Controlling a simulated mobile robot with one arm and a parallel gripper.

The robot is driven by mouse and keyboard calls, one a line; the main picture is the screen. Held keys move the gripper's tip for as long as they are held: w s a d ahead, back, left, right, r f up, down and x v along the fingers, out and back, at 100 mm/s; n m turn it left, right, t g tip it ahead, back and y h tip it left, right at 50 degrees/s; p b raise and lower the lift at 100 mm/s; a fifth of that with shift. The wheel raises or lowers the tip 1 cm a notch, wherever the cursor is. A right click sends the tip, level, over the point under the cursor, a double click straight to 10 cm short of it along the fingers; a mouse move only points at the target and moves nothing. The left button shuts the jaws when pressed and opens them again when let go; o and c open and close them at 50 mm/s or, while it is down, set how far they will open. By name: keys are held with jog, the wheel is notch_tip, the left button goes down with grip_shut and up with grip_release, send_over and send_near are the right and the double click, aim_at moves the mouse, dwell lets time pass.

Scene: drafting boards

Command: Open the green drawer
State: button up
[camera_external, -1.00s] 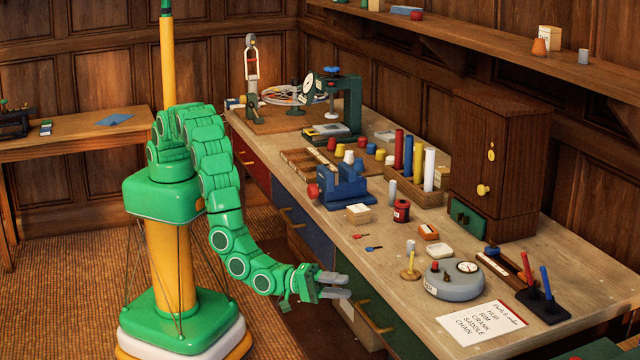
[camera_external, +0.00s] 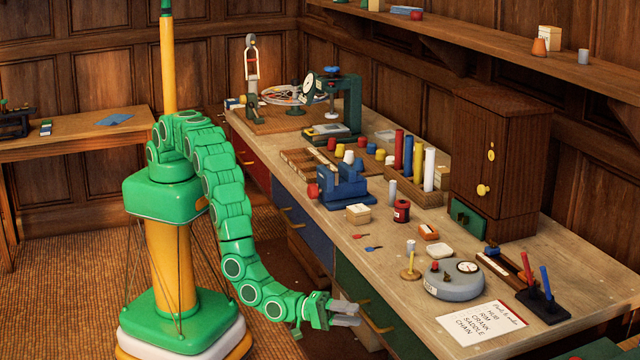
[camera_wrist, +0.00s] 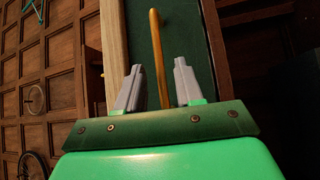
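The green drawer (camera_external: 350,277) is in the front of the workbench and looks shut. Its yellow bar handle (camera_external: 380,326) shows at the right of my gripper. My gripper (camera_external: 352,311) is open and empty, just in front of the drawer near the handle. In the wrist view the handle (camera_wrist: 157,45) runs lengthwise between the two grey fingers (camera_wrist: 158,66), with a gap on each side. The dark green drawer front (camera_wrist: 187,25) lies behind it. I cannot tell how far the fingertips reach past the bar.
The bench top (camera_external: 385,290) above holds a grey gauge device (camera_external: 453,282) and a paper list (camera_external: 482,325). A blue drawer (camera_external: 302,225) is left of the green one.

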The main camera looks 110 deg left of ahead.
aim_at(366, 314)
jog(key=shift+w+r, duration=0.15)
jog(key=shift+w, duration=1.05)
jog(key=shift+w+r, duration=0.15)
jog(key=shift+w, duration=1)
jog(key=shift+c, duration=0.3)
grip_shut()
